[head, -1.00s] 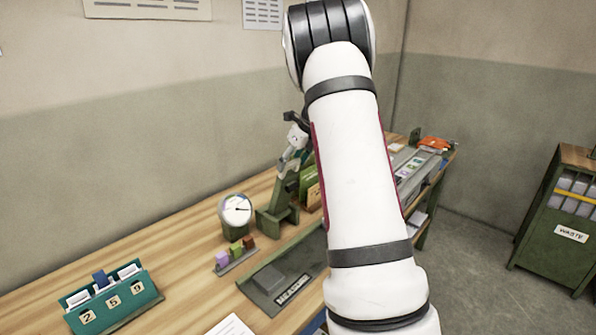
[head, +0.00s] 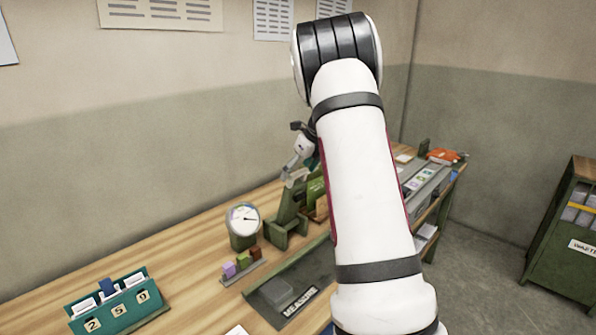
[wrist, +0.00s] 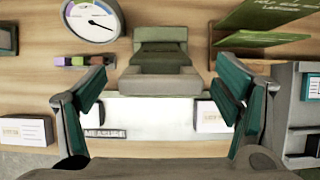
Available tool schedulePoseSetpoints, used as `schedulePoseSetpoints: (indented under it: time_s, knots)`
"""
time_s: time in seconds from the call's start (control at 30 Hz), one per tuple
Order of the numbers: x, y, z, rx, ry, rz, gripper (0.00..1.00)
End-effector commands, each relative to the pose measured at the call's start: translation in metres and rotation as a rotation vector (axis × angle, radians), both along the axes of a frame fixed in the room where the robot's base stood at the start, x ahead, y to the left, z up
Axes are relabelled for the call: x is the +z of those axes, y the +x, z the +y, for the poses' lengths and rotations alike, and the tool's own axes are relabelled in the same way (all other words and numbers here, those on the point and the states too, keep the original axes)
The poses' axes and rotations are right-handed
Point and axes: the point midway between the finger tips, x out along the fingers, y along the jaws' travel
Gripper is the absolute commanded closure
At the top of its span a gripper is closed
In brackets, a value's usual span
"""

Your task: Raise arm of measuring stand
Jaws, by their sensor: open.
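The green measuring stand (head: 287,218) stands on the wooden bench, left of my arm in the head view. In the wrist view the stand (wrist: 160,52) is between and just beyond my fingers, with a grey-green block-like part facing me. My gripper (wrist: 162,88) is open and empty, one teal-padded finger on each side of that part. In the head view my gripper (head: 297,165) is near the stand's top, partly hidden by my arm. I cannot tell whether it touches the stand. A round dial gauge (head: 243,219) stands left of the stand; it also shows in the wrist view (wrist: 94,20).
A tray labelled MEASURE (head: 272,297) lies in front of the stand. Small coloured blocks (head: 242,261) sit by the gauge. A teal number holder (head: 120,306) is at front left. Green upright panels (wrist: 265,22) are close on the right. Bare bench lies at left.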

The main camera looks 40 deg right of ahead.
Motion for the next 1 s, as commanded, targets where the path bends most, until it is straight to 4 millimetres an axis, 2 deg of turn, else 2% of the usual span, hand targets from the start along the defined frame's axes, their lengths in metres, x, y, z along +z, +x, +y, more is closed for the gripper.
schedulePoseSetpoints:
  time_s: [0.23,0.5,0.7,1.0]
  knots:
    - [0.017,-0.008,-0.002,0.000,-0.003,-0.002,0.17]
    - [0.065,-0.033,-0.003,0.000,-0.003,-0.003,0.17]
    - [0.093,-0.047,-0.004,0.000,-0.001,-0.001,0.17]
    - [0.107,-0.055,-0.004,0.000,0.000,0.000,0.17]
